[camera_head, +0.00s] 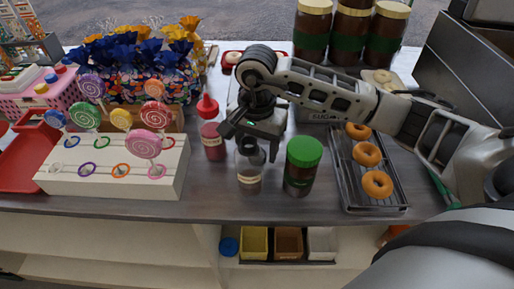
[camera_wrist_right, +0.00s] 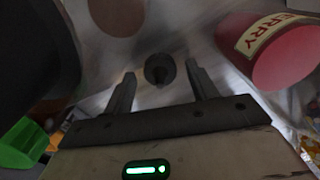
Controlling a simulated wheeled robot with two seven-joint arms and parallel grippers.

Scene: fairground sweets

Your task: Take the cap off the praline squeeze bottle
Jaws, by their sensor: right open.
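A squeeze bottle with a clear-looking body and a pale label (camera_head: 249,178) stands upright on the counter; I take it as the praline bottle, but its label is too small to read. Its dark round cap (camera_wrist_right: 160,68) shows in the right wrist view, lying between and beyond the fingertips. My right gripper (camera_head: 247,144) points down over this bottle from above, open, with its fingers on either side of the cap. I see no grip on it. In the right wrist view my right gripper (camera_wrist_right: 162,84) also shows its fingers apart. My left gripper is not in view.
A red squeeze bottle (camera_head: 212,142) stands close left, and a green-lidded dark jar (camera_head: 301,170) close right. A doughnut rack (camera_head: 349,181) is further right. A white lollipop stand (camera_head: 110,178) is left. Small bins (camera_head: 288,244) sit below the counter's front edge.

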